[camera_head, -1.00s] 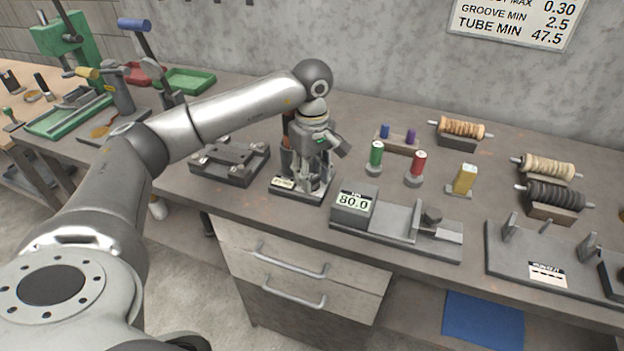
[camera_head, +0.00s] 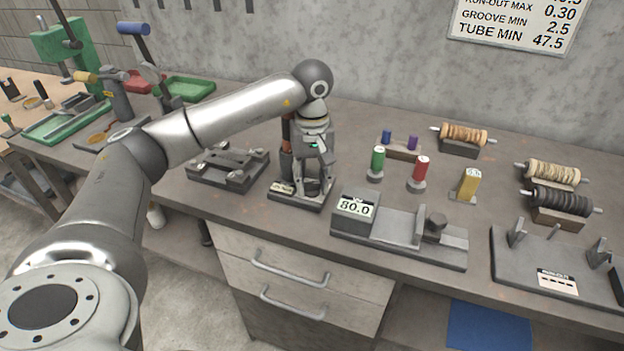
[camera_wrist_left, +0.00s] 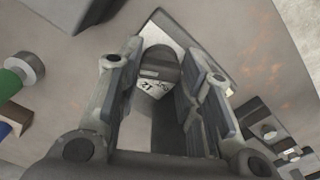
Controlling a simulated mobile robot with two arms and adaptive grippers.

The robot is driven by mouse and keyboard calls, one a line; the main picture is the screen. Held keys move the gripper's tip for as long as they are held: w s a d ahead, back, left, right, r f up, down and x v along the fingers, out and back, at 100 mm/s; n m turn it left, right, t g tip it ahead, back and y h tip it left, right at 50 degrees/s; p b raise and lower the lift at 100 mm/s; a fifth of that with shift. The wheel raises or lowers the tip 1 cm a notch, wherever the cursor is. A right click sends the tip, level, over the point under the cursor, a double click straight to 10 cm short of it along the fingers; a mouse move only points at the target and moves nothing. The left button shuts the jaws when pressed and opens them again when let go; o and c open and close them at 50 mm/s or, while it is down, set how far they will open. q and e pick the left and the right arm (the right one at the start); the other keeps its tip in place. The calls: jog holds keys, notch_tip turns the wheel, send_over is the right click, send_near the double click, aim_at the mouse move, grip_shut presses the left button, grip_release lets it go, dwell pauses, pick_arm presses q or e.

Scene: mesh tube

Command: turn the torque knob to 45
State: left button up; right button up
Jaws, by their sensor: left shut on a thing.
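The small device with the torque knob stands on the bench in the head view, on a dark base plate (camera_head: 292,199) with a pale label. My left gripper (camera_head: 313,183) points down over it. In the left wrist view, a dark rounded knob (camera_wrist_left: 160,65) with a white marked face sits between the two fingers of my left gripper (camera_wrist_left: 160,78), which is shut on it. The marks on its face are too small to read surely, so I cannot tell the knob's setting. The fingers and wrist hide much of the device in the head view. My right gripper is out of view.
A grey gauge (camera_head: 354,207) reading 80.0 stands close to the right. A dark fixture (camera_head: 229,168) lies to the left. Green (camera_head: 377,160) and red (camera_head: 420,171) cylinders and a yellow block (camera_head: 469,184) stand further right. A limits sign (camera_head: 515,25) hangs on the wall.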

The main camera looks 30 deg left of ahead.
aim_at(312, 184)
pick_arm(q)
jog(key=shift+w+r, duration=0.1)
jog(key=o, duration=0.7)
jog(key=shift+o, duration=0.2)
notch_tip(312, 184, up, 12)
dwell(0.7)
